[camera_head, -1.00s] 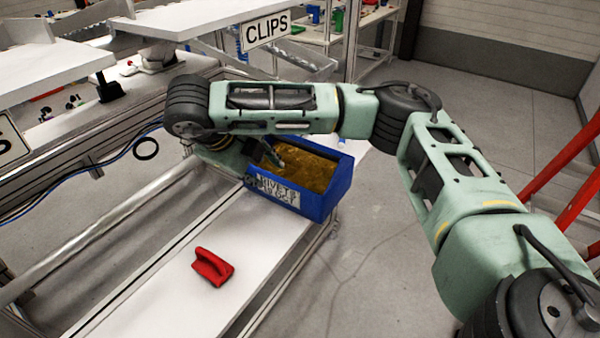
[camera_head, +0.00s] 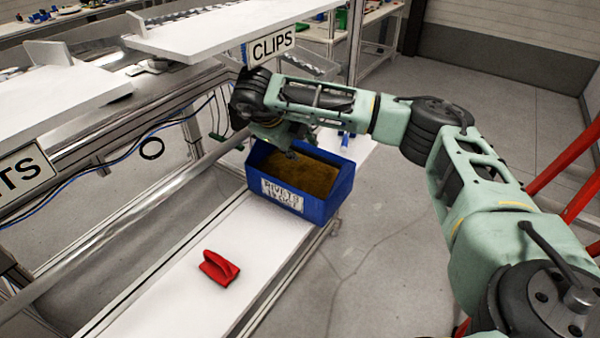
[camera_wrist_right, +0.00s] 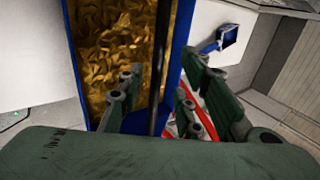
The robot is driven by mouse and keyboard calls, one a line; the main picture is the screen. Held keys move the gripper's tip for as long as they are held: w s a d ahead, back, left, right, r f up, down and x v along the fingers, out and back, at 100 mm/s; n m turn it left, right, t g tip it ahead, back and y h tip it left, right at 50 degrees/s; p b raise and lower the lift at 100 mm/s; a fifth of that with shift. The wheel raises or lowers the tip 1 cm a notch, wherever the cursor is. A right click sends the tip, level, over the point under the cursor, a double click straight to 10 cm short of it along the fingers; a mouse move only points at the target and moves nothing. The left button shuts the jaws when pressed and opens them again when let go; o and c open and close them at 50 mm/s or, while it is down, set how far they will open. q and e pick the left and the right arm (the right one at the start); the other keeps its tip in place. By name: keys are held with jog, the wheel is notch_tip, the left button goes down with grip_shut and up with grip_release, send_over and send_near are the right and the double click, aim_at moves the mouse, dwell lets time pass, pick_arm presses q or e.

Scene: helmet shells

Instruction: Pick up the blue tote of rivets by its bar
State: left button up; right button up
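The blue tote of rivets (camera_head: 325,204) stands upright on the white bench, with a white "RIVETS" label on its front wall and gold-brown rivets inside. In the right wrist view the tote's blue wall (camera_wrist_right: 72,45) lies below the gripper, and its dark bar (camera_wrist_right: 160,65) runs between the finger pairs. My right gripper (camera_head: 289,150) is over the tote's far left part, partly hidden by my wrist. In the wrist view the right gripper (camera_wrist_right: 160,98) has its fingers apart, one on each side of the bar. I cannot tell whether they touch it. My left gripper is not in view.
A red handled object (camera_head: 218,267) lies on the white bench (camera_head: 165,300) in front of the tote. A "CLIPS" sign (camera_head: 271,46) hangs from the white shelf behind my arm. A small blue object (camera_wrist_right: 228,36) lies beyond the tote. Red bars (camera_head: 565,175) stand at the right.

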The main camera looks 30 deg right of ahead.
jog(key=shift+p+x, duration=0.5)
jog(key=shift+x, duration=0.6)
jog(key=shift+f, duration=0.35)
jog(key=shift+c, duration=0.4)
jog(key=c, duration=0.7)
grip_shut()
jog(key=shift+r, duration=0.15)
